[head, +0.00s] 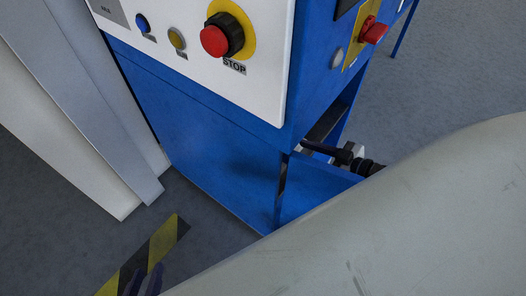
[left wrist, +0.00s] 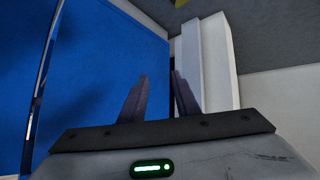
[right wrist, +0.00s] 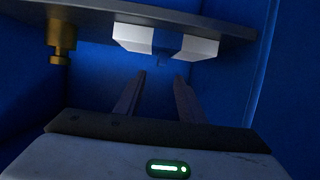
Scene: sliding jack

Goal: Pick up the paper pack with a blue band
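The paper pack (right wrist: 166,44), white with a dark blue band around its middle, shows in the right wrist view at the edge of a grey shelf. My right gripper (right wrist: 160,76) is open and empty, its fingers pointing towards the pack and apart from it. The pack does not show in the head view, where a large pale arm link of mine covers the lower right. My left gripper (head: 143,282) is at the bottom of the head view, above the floor. In the left wrist view (left wrist: 159,75) its fingers are open with nothing between them.
A blue machine (head: 210,145) carries a white panel with a red stop button (head: 214,40). A brass-coloured fitting (right wrist: 61,42) is left of the pack at the shelf. Blue walls surround the pack. A pale column (head: 75,110) stands left; yellow-black tape (head: 163,240) marks the floor.

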